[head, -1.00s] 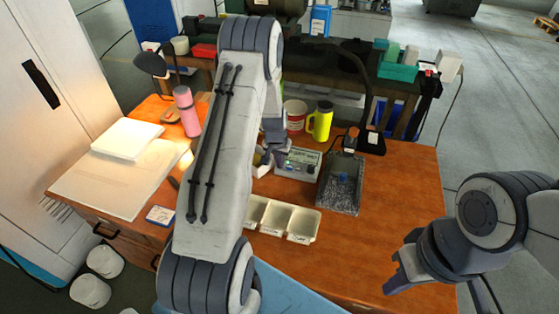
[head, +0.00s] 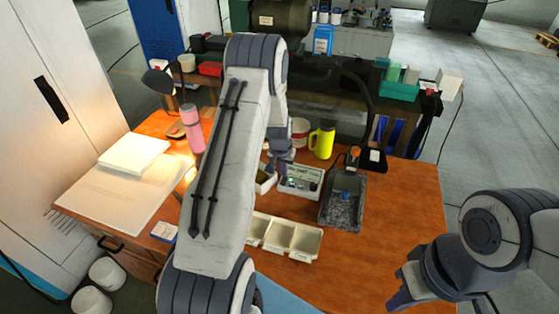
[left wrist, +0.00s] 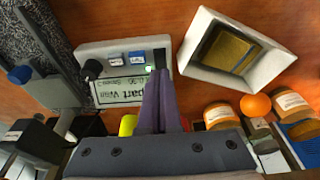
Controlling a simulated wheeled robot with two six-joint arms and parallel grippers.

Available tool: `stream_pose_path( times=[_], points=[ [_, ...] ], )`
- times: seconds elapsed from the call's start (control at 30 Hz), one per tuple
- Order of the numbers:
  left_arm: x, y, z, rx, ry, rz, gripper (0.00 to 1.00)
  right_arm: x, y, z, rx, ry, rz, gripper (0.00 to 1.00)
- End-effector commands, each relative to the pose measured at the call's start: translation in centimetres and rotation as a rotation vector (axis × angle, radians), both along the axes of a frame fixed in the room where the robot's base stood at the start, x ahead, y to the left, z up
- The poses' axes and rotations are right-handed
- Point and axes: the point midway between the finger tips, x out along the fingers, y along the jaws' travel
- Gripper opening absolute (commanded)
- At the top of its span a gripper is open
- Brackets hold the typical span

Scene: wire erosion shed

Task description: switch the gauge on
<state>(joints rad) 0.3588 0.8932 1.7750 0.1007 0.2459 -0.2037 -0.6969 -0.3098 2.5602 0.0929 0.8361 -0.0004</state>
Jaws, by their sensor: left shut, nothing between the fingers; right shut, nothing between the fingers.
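The gauge (head: 300,181) is a pale box with a printed face, on the wooden bench left of a dark speckled tray. In the head view my left forearm partly hides that area. My right gripper (head: 396,290) is shut and empty near the bench's front right.
A speckled tray (head: 341,213) lies right of the gauge, and a white divided tray (head: 284,237) in front. A white box holding a gold block (left wrist: 229,50) sits beside the gauge. The bench's right side is clear.

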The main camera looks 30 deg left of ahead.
Motion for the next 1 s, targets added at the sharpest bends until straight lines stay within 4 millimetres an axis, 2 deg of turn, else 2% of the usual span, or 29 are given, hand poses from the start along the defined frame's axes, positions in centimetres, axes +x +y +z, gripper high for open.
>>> stream_pose_path(
  times=[0.03,0.07,0.1,0.13,0.33,0.5,0.7,1.0],
  points=[
    [0.0,-0.2,2.0,0.001,-0.001,-0.002,0.0,0.0,0.0,1.6,0.0,0.0,0.0,0.0],
    [-0.1,-0.3,2.7,0.0,0.0,-0.004,0.0,0.0,0.0,2.2,0.0,0.0,0.0,0.0],
    [-0.5,-0.3,2.6,0.001,-0.003,-0.003,0.0,0.0,0.0,0.9,0.001,-0.002,0.0,0.0],
    [-0.8,-0.4,3.1,0.001,-0.003,-0.002,0.0,0.0,0.0,0.6,0.001,-0.002,0.0,0.0],
    [-2.8,-0.9,6.8,0.001,-0.004,-0.002,0.0,0.0,0.0,-0.3,0.0,0.0,0.0,0.0],
    [-4.1,-1.2,9.0,0.001,-0.002,-0.002,0.0,0.0,0.0,-0.6,0.0,0.0,0.0,0.0],
    [-4.8,-1.4,10.2,-0.001,0.001,-0.002,0.0,0.0,0.0,-0.8,0.0,0.0,0.0,0.0],
    [-4.8,-1.4,10.3,-0.001,0.002,-0.002,0.0,0.0,0.0,-0.7,0.001,-0.001,0.0,0.0]
  ],
)
